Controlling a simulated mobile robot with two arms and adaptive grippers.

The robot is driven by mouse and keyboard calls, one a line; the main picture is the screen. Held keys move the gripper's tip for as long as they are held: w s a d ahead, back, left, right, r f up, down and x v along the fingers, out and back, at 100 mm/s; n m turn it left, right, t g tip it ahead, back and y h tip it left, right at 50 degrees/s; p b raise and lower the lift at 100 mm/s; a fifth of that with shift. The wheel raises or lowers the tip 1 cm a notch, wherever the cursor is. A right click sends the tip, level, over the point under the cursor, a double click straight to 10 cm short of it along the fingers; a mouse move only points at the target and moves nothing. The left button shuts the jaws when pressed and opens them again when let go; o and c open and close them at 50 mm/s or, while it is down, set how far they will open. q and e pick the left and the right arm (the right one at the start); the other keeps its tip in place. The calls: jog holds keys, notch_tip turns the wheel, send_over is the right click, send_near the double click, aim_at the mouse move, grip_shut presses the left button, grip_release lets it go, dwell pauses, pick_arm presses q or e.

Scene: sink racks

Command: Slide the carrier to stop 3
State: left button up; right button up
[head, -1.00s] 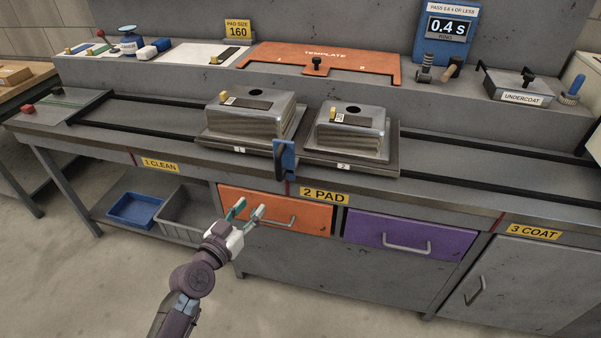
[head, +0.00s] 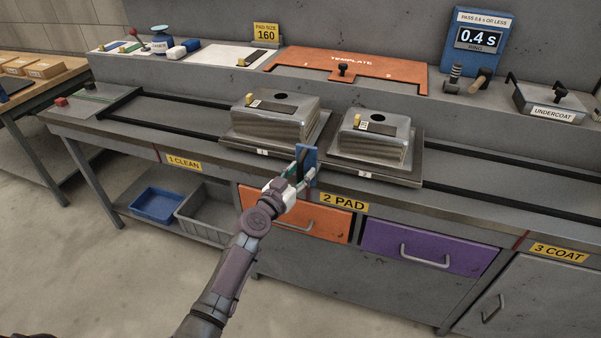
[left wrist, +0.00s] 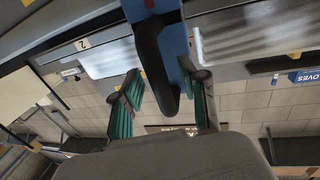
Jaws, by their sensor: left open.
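The carrier (head: 332,168) is a dark flat plate on the black rails at stop 2, bearing two upturned metal sinks (head: 267,120) (head: 375,140). A blue bracket (head: 307,160) with a black handle stands at its front edge; the black handle (left wrist: 150,55) and the blue bracket (left wrist: 175,38) also show in the left wrist view. My left gripper (head: 300,175) is open at the handle. In the left wrist view its green-padded fingers (left wrist: 165,98) lie either side of the handle's end; contact cannot be told. My right gripper is not in view.
Stop 3, labelled 3 COAT (head: 560,252), is at the right, and the rails (head: 490,195) toward it look clear. The 2 PAD label (head: 343,200) and orange drawer (head: 295,215) are below the handle. An orange template (head: 350,70) lies on the ledge behind.

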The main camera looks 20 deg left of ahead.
pick_arm(q)
jog(key=shift+w, duration=0.1)
grip_shut()
dwell(0.5)
